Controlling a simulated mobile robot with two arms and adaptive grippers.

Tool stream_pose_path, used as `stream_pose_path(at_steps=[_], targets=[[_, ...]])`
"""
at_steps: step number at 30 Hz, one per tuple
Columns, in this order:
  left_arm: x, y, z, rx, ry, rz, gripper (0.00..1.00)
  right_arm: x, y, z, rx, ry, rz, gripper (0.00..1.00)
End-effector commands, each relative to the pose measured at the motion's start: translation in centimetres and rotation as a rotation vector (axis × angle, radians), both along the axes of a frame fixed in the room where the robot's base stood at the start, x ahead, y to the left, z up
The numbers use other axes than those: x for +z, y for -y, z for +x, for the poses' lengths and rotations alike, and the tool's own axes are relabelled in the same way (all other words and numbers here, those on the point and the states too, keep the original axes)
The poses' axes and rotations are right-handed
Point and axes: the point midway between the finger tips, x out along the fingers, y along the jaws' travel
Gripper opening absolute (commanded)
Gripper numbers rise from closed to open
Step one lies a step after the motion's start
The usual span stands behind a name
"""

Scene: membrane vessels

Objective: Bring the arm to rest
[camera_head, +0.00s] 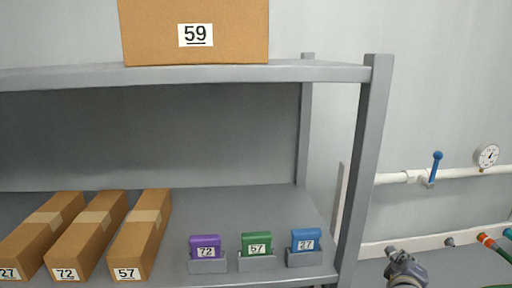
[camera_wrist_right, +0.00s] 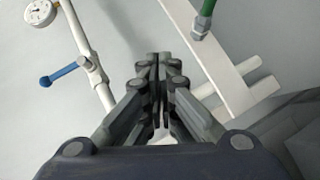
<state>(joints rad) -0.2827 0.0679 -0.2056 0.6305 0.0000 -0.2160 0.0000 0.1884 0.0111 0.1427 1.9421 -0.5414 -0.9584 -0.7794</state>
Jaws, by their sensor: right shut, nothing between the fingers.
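My right gripper (camera_wrist_right: 160,62) fills the middle of the right wrist view. Its dark fingers are together and nothing shows between them. In the head view, part of my right arm or gripper (camera_head: 405,268) shows at the bottom right, to the right of the shelf post and apart from it. Its fingertips are hard to make out there. My left gripper is in neither view.
A grey shelf (camera_head: 340,73) bears box 59 (camera_head: 230,40) on top. Below are long boxes 27, 72 and 57 (camera_head: 142,232), and purple (camera_head: 205,243), green (camera_head: 256,243) and blue (camera_head: 306,239) blocks in holders. Wall pipes carry a blue-handled valve (camera_head: 435,167) and gauge (camera_head: 487,155).

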Motion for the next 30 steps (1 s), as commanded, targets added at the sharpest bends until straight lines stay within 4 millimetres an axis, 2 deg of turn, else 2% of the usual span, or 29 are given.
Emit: stream_pose_path(at_steps=[1,3,5,6,9,12,18,24,30], targets=[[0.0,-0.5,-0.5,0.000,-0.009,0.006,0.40,-2.8,-1.3,-2.3,0.004,-0.033,0.085,0.00],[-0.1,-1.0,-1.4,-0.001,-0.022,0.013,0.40,-6.3,-3.4,-5.4,-0.001,-0.078,0.220,0.00],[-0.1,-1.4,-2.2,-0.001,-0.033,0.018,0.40,-9.0,-5.4,-8.4,-0.011,-0.123,0.337,0.00],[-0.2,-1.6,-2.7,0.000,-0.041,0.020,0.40,-10.7,-6.7,-10.5,-0.021,-0.158,0.412,0.00],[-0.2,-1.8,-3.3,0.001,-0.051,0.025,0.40,-14.0,-9.9,-15.7,-0.055,-0.248,0.580,0.00],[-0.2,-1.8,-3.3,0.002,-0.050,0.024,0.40,-16.0,-12.5,-20.2,-0.094,-0.329,0.705,0.00],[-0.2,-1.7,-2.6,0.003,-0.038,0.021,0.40,-18.1,-16.3,-27.3,-0.169,-0.467,0.875,0.00],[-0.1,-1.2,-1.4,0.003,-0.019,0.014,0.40,-18.7,-19.3,-33.6,-0.244,-0.594,0.997,0.00],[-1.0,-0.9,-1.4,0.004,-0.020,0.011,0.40,-24.1,-19.4,-32.3,-0.255,-0.607,0.994,0.00]])
